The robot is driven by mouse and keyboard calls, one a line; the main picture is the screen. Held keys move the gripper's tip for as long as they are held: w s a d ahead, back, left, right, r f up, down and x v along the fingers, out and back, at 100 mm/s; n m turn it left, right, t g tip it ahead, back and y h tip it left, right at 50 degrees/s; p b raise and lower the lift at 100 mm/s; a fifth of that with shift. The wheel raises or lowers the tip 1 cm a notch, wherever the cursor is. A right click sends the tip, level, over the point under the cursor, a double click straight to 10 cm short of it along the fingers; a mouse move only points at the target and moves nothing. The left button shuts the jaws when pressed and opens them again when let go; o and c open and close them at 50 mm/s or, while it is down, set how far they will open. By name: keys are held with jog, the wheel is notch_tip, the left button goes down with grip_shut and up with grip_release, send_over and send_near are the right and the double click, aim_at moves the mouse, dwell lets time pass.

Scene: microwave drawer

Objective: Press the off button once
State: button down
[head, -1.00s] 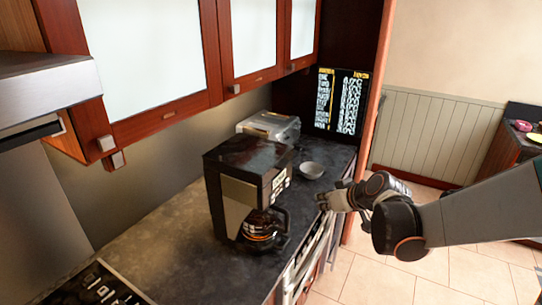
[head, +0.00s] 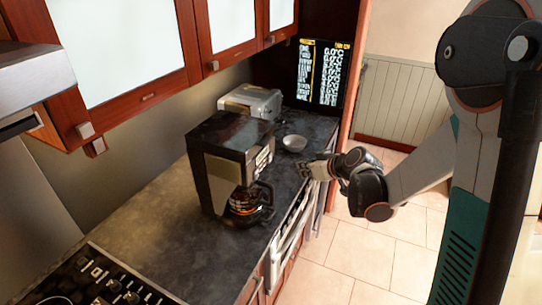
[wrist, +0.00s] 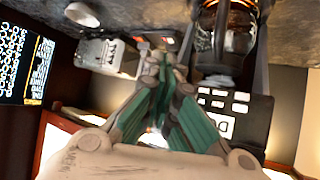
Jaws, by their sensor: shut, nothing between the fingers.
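The coffee maker (head: 229,165) is a black and steel box with a glass pot, standing on the dark counter; pale buttons (head: 264,155) are on its front. I cannot tell which one is the off button. My gripper (head: 304,169) is shut and empty, at the counter's front edge, right of the coffee maker and apart from it. In the wrist view my gripper (wrist: 163,58) points between the coffee maker and the toaster.
A steel toaster (head: 250,102) stands behind the coffee maker, and a white bowl (head: 294,143) lies near my gripper. A lit black screen (head: 320,73) stands at the counter's end. Wall cabinets (head: 150,95) hang above. A steel-fronted appliance (head: 291,235) is below the counter. Tiled floor is free.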

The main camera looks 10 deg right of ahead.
aim_at(270, 155)
jog(key=w+a, duration=0.4)
jog(key=a, duration=0.2)
jog(key=shift+w, duration=0.3)
jog(key=shift+a, duration=0.2)
dwell(1.1)
jog(key=shift+w+a, duration=0.2)
jog(key=shift+a, duration=0.05)
jog(key=shift+w+a, duration=0.2)
jog(key=shift+a, duration=0.05)
dwell(0.7)
jog(key=shift+d, duration=0.1)
jog(key=shift+s+d+b, duration=0.4)
jog(key=shift+s+d, duration=0.05)
jog(key=shift+d, duration=0.1)
